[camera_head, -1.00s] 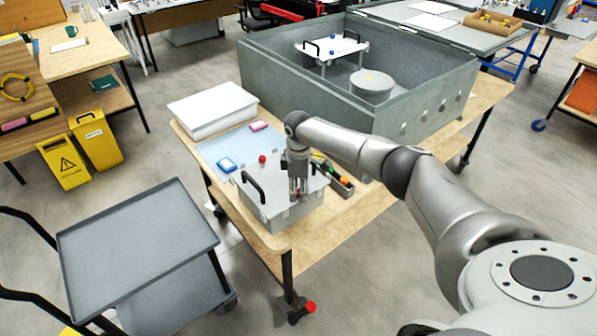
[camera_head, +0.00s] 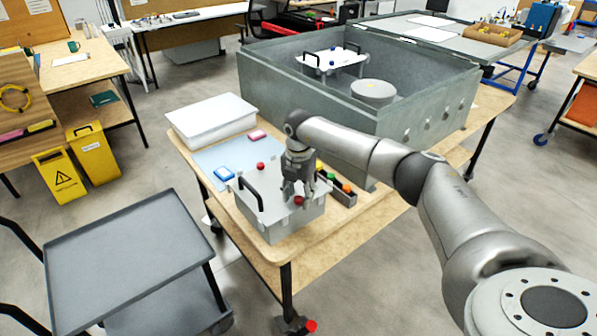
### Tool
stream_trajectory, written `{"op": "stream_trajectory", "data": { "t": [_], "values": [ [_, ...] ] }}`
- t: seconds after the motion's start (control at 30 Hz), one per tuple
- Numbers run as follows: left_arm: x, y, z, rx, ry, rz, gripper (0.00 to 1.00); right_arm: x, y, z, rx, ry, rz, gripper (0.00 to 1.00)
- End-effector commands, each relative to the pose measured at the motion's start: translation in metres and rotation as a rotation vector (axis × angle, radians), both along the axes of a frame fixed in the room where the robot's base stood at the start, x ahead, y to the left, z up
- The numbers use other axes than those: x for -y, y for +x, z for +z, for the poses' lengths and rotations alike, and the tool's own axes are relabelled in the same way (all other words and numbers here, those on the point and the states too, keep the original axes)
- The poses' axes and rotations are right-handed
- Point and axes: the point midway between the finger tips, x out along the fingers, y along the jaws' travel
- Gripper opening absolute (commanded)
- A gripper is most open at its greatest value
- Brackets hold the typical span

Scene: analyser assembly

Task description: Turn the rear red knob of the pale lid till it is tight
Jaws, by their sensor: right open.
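The pale lid (camera_head: 270,203) lies on a grey box at the near end of the wooden table. It has a black handle on its left side. One red knob (camera_head: 260,166) stands at the lid's far edge, clear of my gripper. Another red knob (camera_head: 299,200) is nearer, at the lid's front right. My right gripper (camera_head: 297,194) points down over this nearer knob with its fingers spread. Whether a finger touches the knob, I cannot tell. The lid's far right part is hidden behind my gripper. My left gripper is out of view.
A narrow tray (camera_head: 337,192) with coloured pieces stands close to the right of the box. A blue-and-white item (camera_head: 224,173) lies on the pale blue mat (camera_head: 206,157). A large grey open case (camera_head: 300,103) fills the table behind. A grey cart (camera_head: 125,250) stands at left.

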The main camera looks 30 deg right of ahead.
Motion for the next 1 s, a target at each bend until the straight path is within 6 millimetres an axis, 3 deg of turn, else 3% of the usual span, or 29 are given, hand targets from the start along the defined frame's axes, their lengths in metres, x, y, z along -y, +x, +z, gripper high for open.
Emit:
{"op": "stream_trajectory", "data": {
  "t": [1.0],
  "values": [
    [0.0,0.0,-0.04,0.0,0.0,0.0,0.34,-0.001,0.0,-0.001,0.0,0.0,1.135,0.44]
  ]
}}
